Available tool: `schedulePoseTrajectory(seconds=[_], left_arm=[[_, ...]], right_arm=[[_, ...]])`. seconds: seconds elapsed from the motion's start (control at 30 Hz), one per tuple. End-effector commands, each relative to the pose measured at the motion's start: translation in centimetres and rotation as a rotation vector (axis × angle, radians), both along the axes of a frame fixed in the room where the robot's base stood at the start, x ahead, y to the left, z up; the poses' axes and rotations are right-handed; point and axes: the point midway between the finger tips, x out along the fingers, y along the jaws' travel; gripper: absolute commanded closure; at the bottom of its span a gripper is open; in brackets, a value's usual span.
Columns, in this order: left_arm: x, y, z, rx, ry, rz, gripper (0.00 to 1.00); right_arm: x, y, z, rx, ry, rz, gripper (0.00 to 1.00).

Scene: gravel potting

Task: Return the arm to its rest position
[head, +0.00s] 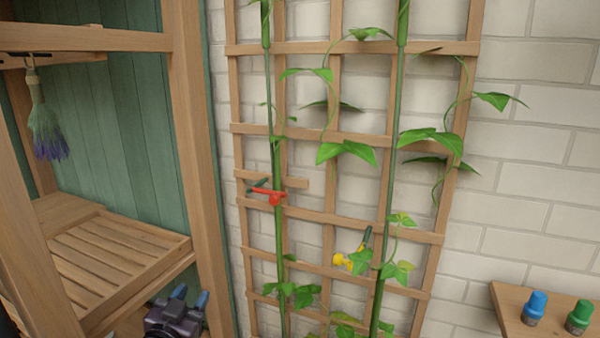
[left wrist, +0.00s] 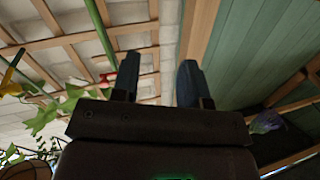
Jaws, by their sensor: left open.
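My left gripper (head: 190,298) is low in the head view, below the slatted wooden shelf, with its two blue-tipped fingers pointing up. In the left wrist view the gripper (left wrist: 158,82) has its fingers apart with nothing between them. It is clear of the trellis and the plants. My right gripper shows in neither view.
A wooden trellis (head: 333,215) with climbing vines stands against the white brick wall. A red clip (head: 270,196) and a yellow clip (head: 350,261) are on it. The slatted shelf (head: 190,243) is above my gripper. Blue (head: 535,305) and green (head: 579,316) capped items stand at right.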

Motion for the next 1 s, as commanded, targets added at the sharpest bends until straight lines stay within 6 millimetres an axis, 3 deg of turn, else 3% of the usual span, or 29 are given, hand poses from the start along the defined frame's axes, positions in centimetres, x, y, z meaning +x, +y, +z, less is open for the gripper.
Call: schedulePoseTrajectory(seconds=[0.03, 0.2, 0.4, 0.5, 0.7, 1.0], left_arm=[[-1.7, 0.6, -2.5, -0.006, 0.048, 0.015, 0.59], [-7.4, 2.3, -9.6, -0.027, 0.195, 0.065, 0.59], [-15.3, 4.1, -17.1, -0.048, 0.378, 0.127, 0.59], [-19.1, 4.7, -20.0, -0.056, 0.458, 0.156, 0.59], [-24.2, 5.6, -23.1, -0.06, 0.556, 0.191, 0.59], [-25.2, 5.8, -23.7, -0.059, 0.577, 0.197, 0.59]], right_arm=[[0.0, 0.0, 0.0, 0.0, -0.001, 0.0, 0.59], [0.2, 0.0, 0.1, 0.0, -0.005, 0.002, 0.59], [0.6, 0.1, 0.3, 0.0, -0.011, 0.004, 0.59], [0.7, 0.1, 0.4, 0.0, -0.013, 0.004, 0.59], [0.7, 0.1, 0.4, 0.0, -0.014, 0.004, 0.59], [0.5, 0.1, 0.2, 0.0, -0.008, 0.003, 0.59]])
